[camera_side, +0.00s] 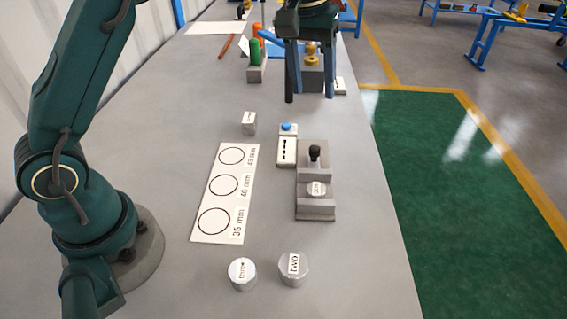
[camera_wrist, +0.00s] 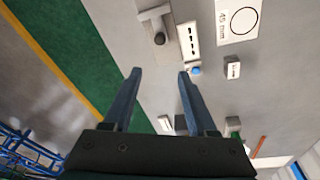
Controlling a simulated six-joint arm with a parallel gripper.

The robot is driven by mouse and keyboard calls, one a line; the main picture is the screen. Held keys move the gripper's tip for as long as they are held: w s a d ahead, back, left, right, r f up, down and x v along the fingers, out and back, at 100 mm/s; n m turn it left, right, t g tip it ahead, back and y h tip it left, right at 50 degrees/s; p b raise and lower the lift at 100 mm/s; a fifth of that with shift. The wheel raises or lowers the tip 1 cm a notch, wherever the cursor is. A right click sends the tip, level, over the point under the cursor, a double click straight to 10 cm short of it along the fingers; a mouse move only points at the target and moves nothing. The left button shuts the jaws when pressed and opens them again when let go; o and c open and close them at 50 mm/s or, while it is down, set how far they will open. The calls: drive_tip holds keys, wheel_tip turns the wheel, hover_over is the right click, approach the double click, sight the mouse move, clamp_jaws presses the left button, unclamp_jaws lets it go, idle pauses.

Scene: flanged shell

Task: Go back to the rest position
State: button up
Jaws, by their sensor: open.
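My gripper (camera_side: 306,90) hangs above the far part of the grey table, apart from everything on it. In the wrist view its two dark blue fingers (camera_wrist: 157,75) are spread with nothing between them. A grey fixture (camera_side: 316,208) stands on the table, with a black knob on top and a part labelled "one" in it. Two metal cylinders, labelled "three" (camera_side: 242,274) and "two" (camera_side: 293,269), stand at the near end of the table. A white card (camera_side: 225,192) with three circles marked in millimetres lies to the left of the fixture.
A white box with a blue button (camera_side: 287,147) sits beside the fixture. A small labelled block (camera_side: 249,123) stands nearby. Farther back are a green-topped item (camera_side: 255,55) and a yellow item (camera_side: 311,52), close to my gripper. The table's right edge borders a green floor (camera_side: 430,170).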

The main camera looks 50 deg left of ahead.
drive_tip(key=s+a+r+m+t, duration=0.1)
drive_tip(key=s+r, duration=0.3)
drive_tip(key=s, duration=0.2)
drive_tip(key=s+r+t, duration=0.2)
drive_tip(key=s+r, duration=0.2)
drive_tip(key=s, duration=0.2)
drive_tip(key=s+f+m, duration=0.3)
drive_tip(key=s+f, duration=0.5)
drive_tip(key=s, duration=0.1)
drive_tip(key=shift+s+a+f+m+t, duration=0.3)
drive_tip(key=shift+s+a+f, duration=0.05)
drive_tip(key=shift+s+f, duration=0.05)
